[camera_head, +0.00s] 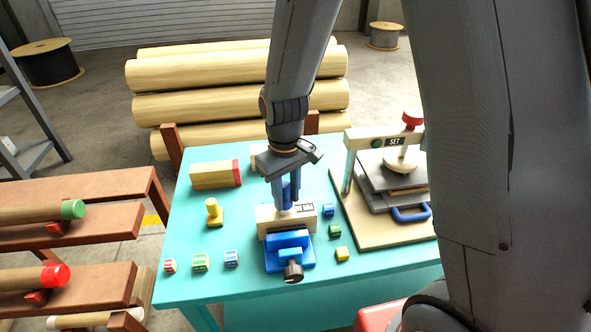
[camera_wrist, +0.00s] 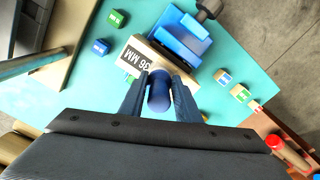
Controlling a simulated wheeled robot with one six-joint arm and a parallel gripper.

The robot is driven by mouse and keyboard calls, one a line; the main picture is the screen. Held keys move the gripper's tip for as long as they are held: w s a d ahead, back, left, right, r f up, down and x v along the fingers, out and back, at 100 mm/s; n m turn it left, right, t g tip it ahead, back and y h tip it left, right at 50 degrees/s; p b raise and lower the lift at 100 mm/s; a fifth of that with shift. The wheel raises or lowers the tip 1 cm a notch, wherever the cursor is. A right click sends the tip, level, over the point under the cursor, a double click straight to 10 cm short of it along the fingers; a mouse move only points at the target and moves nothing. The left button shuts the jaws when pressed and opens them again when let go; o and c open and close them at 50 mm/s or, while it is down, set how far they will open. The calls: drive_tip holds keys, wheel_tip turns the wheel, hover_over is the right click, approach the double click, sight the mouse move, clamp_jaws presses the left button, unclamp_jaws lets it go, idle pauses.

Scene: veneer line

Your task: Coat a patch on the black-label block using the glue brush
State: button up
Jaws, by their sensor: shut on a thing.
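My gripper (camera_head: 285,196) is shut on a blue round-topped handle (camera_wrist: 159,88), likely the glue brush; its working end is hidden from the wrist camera. The handle stands roughly upright over a pale wooden block (camera_head: 268,218), with a whitish part under it at the block's top. I cannot tell whether it touches. The block sits against a blue vise (camera_head: 287,250) with a dark knob.
A yellow knobbed tool (camera_head: 214,213) and a wooden block with a red end (camera_head: 216,175) stand to the left. Several small coloured cubes (camera_head: 201,262) lie around the vise. A press (camera_head: 398,190) marked "SET" stands at right.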

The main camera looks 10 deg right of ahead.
drive_tip(key=shift+d, duration=0.85)
drive_tip(key=shift+d+r+p, duration=0.2)
drive_tip(key=shift+r+p, duration=0.15)
drive_tip(key=shift+p, duration=0.1)
drive_tip(key=shift+r+p, duration=0.35)
drive_tip(key=shift+r, duration=0.5)
drive_tip(key=shift+s+r+p, duration=0.15)
drive_tip(key=shift+r+p, duration=2.25)
drive_tip(key=shift+r, duration=0.45)
drive_tip(key=shift+a, duration=0.1)
